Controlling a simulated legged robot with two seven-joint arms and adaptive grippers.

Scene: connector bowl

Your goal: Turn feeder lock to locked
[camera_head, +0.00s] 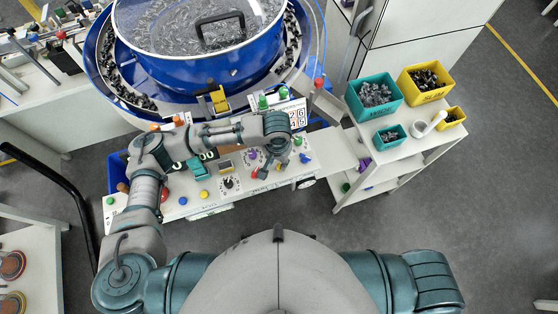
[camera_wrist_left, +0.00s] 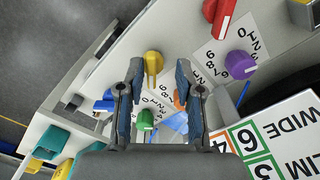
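The sloped control panel (camera_head: 215,205) carries several coloured knobs and buttons; I cannot read which is the feeder lock. My left gripper (camera_head: 267,170) is low over the panel's right part. In the left wrist view my left gripper (camera_wrist_left: 157,85) is open and empty, fingers apart. A yellow knob (camera_wrist_left: 153,60) shows just beyond and between the fingertips, with a number dial behind. A green knob (camera_wrist_left: 145,120) shows between the fingers nearer the palm. A purple knob (camera_wrist_left: 240,63) and a red knob (camera_wrist_left: 222,12) lie to the right. No contact is visible. My right gripper is not in view.
A large blue bowl feeder (camera_head: 190,70) stands behind the panel. A white cart (camera_head: 400,150) with teal and yellow bins (camera_head: 425,80) stands at right. A black rail (camera_head: 50,180) is at left.

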